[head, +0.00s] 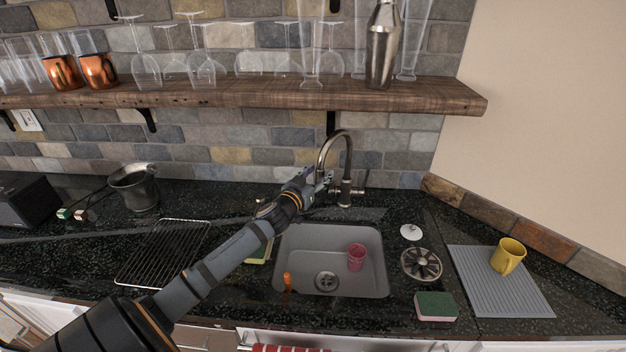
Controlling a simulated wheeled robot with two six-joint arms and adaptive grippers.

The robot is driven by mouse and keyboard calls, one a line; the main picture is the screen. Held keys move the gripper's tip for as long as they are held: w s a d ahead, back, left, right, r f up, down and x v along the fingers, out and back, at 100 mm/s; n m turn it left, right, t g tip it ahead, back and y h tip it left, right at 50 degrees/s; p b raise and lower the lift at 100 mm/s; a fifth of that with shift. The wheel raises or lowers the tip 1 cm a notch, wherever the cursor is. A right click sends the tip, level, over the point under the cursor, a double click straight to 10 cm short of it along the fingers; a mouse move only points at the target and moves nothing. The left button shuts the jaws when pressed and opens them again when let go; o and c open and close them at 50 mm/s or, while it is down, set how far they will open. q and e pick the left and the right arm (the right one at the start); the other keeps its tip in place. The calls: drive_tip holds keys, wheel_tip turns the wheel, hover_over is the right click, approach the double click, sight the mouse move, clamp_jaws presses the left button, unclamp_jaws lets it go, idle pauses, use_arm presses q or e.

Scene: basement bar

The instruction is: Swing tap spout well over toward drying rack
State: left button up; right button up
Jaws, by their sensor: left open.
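The tap (347,160) is a brushed metal gooseneck standing behind the sink. Its spout arches to the left, with its end near my left gripper. My left gripper (326,181) is open at the spout's lower end, left of the tap's upright. I cannot tell whether its fingers touch the spout. The drying rack (165,250) is a dark wire grid lying flat on the counter, left of the sink. My left arm crosses between the rack and the sink. My right gripper is out of view.
The grey sink (375,245) holds a pink cup (356,257). A yellow mug (508,256) stands on a grey ribbed mat (495,295) at right. A green sponge (435,306) lies by the sink's front right. A wooden shelf (250,92) with glassware hangs above the tap.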

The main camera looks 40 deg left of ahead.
use_arm(q)
drive_tip(key=s, duration=0.7)
drive_tip(key=shift+d, duration=0.3)
